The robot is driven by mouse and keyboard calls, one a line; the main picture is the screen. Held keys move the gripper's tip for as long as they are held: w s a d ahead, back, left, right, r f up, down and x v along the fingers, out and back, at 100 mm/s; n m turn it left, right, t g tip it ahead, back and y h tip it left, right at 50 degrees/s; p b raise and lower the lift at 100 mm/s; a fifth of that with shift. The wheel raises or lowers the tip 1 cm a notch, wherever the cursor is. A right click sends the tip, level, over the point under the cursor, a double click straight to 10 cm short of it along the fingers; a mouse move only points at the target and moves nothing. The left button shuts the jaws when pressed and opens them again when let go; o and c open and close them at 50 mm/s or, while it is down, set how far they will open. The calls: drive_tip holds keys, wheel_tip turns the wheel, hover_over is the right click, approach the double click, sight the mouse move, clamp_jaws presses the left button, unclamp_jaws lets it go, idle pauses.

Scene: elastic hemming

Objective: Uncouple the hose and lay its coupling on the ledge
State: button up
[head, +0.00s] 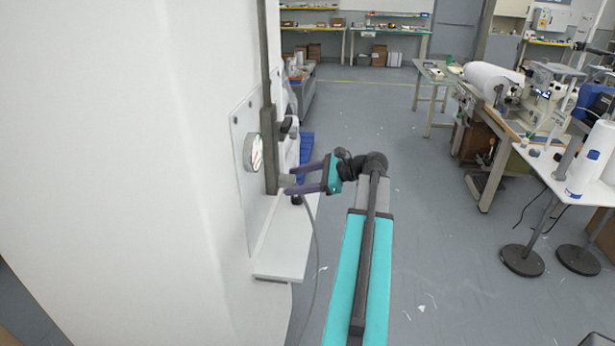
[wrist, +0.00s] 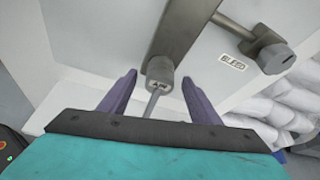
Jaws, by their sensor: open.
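The grey hose coupling (wrist: 160,70) sits at the lower end of the grey pipe (wrist: 184,28) in the wrist view, with small lettering on it. The thin hose (wrist: 152,104) runs down from it; in the head view the hose (head: 317,250) hangs past the ledge toward the floor. My gripper (wrist: 160,82) is open, its purple fingers on either side of the coupling, with gaps visible. In the head view my gripper (head: 287,183) reaches left to the pipe's foot and partly hides the coupling. The white ledge (head: 280,258) juts out below, its visible top bare.
A round gauge (head: 254,153) is on the wall panel (head: 240,120) left of the pipe. A valve knob (wrist: 277,58) beside a BLEED label (wrist: 232,62) is right of the coupling. Sewing tables (head: 505,130) stand far right; the floor between is mostly clear.

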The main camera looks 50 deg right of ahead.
sight(295, 184)
drive_tip(key=shift+w+a+f, duration=0.25)
drive_tip(key=shift+w+a, duration=0.05)
drive_tip(key=shift+w, duration=0.3)
drive_tip(key=c, duration=1.3)
drive_tip(key=shift+o, duration=0.2)
drive_tip(key=shift+s+d, duration=0.2)
drive_tip(key=shift+s+d+p, duration=0.25)
drive_tip(key=shift+s+p, duration=0.15)
drive_tip(key=shift+s, duration=0.1)
drive_tip(key=shift+s+d+p, duration=0.3)
drive_tip(key=shift+s+d, duration=0.1)
drive_tip(key=shift+s, duration=0.25)
drive_tip(key=shift+s+d, duration=0.2)
drive_tip(key=shift+s, duration=0.05)
drive_tip(key=shift+s+d, duration=0.15)
drive_tip(key=shift+s, duration=0.15)
